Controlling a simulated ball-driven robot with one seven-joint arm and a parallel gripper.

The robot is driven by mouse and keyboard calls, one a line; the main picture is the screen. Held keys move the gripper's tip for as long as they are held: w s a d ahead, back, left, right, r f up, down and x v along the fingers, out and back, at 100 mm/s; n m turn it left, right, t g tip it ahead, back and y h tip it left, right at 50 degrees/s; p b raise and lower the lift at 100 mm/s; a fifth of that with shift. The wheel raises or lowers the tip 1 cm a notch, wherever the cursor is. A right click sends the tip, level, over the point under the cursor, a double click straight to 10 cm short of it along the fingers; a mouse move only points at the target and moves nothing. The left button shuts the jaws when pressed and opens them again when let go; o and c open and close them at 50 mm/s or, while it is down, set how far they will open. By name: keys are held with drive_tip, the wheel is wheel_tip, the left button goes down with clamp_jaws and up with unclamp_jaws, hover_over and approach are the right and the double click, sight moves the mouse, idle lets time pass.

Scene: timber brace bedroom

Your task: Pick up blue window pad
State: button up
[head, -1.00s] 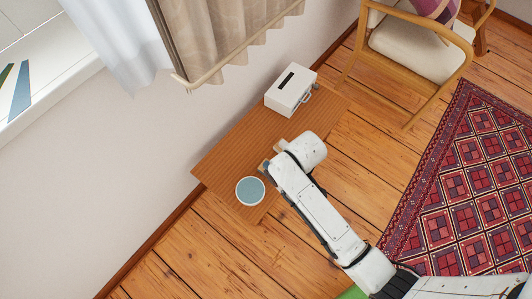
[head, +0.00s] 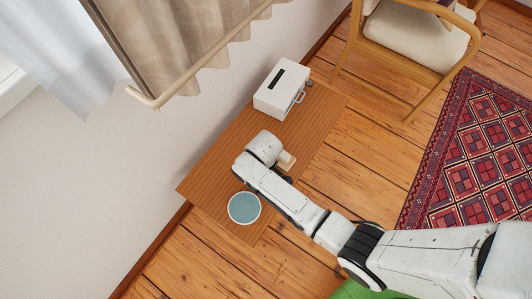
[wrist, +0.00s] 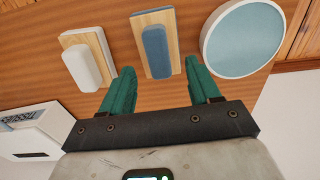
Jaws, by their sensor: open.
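The blue window pad (wrist: 157,52), a blue-grey block on a pale wooden plate, lies on the brown wooden table top in the wrist view. A similar pad with a white block (wrist: 86,62) lies left of it. My gripper (wrist: 160,67) is open, with its two green fingers apart and nothing between them. The blue pad is just beyond the fingertips, roughly in line with the gap. In the head view my arm hides the blue pad and the fingers; the white pad (head: 287,160) partly shows beside the arm.
A round blue dish with a white rim (head: 244,208) sits near the table's (head: 210,180) front end. A white box with a black slot (head: 282,90) stands at the far end. A wall and curtain (head: 190,45) border the left; a chair (head: 420,40) stands at upper right.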

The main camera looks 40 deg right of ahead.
drive_tip(key=f, duration=0.2)
drive_tip(key=f+b, duration=0.1)
drive_tip(key=f, duration=0.1)
drive_tip(key=shift+s+d+f, duration=0.15)
drive_tip(key=shift+s+f, duration=0.05)
drive_tip(key=shift+f, duration=0.15)
drive_tip(key=shift+c, duration=0.4)
drive_tip(key=c, duration=1)
drive_tip(key=shift+r, duration=0.1)
